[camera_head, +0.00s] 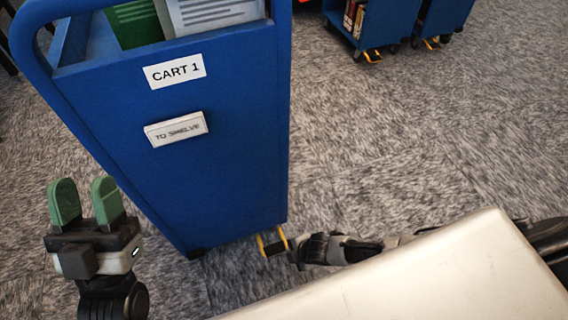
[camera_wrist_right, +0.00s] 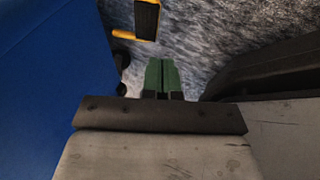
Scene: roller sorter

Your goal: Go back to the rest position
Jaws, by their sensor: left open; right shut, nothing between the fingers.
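My left gripper (camera_head: 84,203) is in the lower left of the head view. Its two green fingers point up and stand apart, with nothing between them. It is to the left of the blue cart marked CART 1 (camera_head: 215,150). My right gripper shows in the right wrist view (camera_wrist_right: 161,76), its green fingers together and empty, above the carpet. In the head view, part of my right arm lies low beside the cart's base; its fingers cannot be made out there.
The cart holds a green book (camera_head: 133,22) and a grey one (camera_head: 212,12). A yellow-and-black pedal (camera_head: 272,243) sticks out at its base, close to my right arm; the pedal also shows in the right wrist view (camera_wrist_right: 147,18). More blue carts (camera_head: 384,22) stand at the back. Carpet at right is clear.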

